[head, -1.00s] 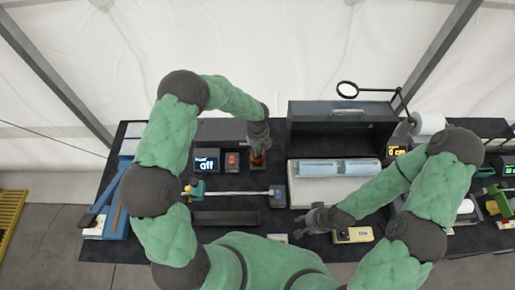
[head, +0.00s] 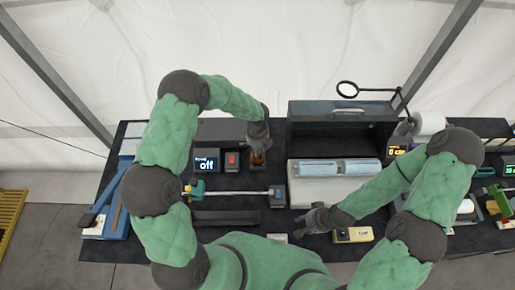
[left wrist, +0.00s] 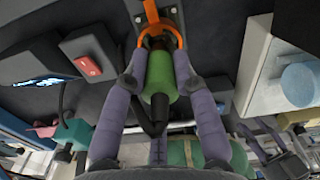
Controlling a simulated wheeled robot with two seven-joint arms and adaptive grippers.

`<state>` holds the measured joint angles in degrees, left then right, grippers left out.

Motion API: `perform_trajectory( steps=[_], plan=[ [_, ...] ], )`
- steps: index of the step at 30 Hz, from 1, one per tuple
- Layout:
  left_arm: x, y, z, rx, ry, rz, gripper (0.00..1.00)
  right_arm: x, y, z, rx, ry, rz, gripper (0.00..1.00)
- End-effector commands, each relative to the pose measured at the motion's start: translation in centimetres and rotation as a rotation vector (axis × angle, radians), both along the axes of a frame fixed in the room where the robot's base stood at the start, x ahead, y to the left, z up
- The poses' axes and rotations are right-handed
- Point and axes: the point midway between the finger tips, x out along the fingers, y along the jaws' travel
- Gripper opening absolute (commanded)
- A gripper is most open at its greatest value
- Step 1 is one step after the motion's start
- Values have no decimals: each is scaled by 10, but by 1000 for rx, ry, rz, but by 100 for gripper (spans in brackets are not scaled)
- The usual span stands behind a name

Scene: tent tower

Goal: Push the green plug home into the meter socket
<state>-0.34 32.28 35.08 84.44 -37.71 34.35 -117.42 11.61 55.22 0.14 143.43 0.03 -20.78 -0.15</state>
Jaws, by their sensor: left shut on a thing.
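In the left wrist view, the green plug (left wrist: 160,78) is between the two fingers of my left gripper (left wrist: 161,80), which is shut on it. A black cable leaves its near end. Its far end points at a dark socket (left wrist: 153,36) with an orange ring around it, and the two meet or nearly meet; how deep the plug sits I cannot tell. In the head view, my left gripper (head: 258,150) is at the back of the table and hides most of the plug. My right gripper (head: 315,217) is low over the table's front, with its jaw opening unclear.
To the right are a dark open case (head: 342,112) and a pale block with a clear roll (head: 340,168). A dark tray (head: 225,217) lies in front.

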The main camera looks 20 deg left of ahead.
Motion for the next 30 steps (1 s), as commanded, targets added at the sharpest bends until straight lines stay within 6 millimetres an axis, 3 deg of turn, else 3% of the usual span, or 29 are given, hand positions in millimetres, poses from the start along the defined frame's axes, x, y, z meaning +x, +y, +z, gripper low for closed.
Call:
perform_trajectory(
  steps=[30],
  plan=[
    [0, 0, -23, 0, 0, 1, 0, 0, 0, -16, 0, 0, 0, 40]
  ],
)
